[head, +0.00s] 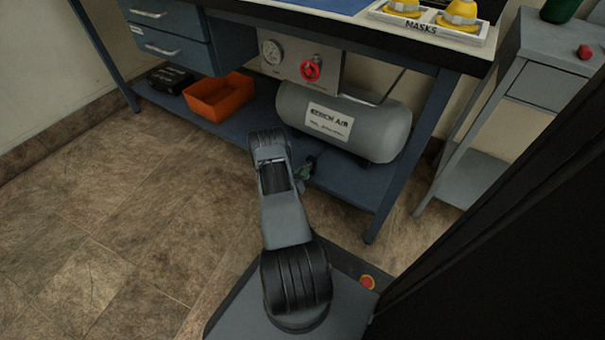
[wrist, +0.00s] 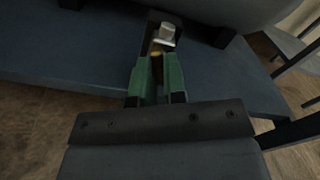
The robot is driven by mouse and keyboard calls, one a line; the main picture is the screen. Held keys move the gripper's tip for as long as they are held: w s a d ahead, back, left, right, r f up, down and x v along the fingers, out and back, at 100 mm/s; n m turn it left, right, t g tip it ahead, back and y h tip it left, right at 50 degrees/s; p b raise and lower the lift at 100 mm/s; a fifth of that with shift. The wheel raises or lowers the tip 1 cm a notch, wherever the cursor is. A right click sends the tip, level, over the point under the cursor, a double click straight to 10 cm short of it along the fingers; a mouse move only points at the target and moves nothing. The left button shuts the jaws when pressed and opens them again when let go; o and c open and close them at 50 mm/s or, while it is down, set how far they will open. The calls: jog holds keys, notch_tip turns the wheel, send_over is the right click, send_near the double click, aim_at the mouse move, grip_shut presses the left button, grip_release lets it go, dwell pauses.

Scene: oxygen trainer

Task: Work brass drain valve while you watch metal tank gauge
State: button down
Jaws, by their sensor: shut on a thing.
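The grey metal tank (head: 385,132), labelled as bench air, lies on the lower shelf of the workbench. The white round gauge (head: 272,52) is on a panel above the tank's left end; its needle is too small to read. My gripper (head: 304,169) is low in front of the tank, mostly behind my arm. In the wrist view my gripper (wrist: 159,78) has its green fingers closed on the brass drain valve (wrist: 157,66) under the tank. A silver metal piece (wrist: 164,35) shows just past the fingertips. The valve is hidden in the head view.
A red knob (head: 310,70) is on the panel beside the gauge. An orange bin (head: 217,98) and a black case (head: 170,78) sit on the blue shelf (head: 345,183). A bench leg (head: 408,155) and a grey side cart (head: 470,180) stand right. Floor at left is clear.

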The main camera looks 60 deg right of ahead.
jog(key=c, duration=1.2)
grip_release()
jog(key=a+p, duration=0.4)
jog(key=a, duration=1)
jog(key=shift+d, duration=0.1)
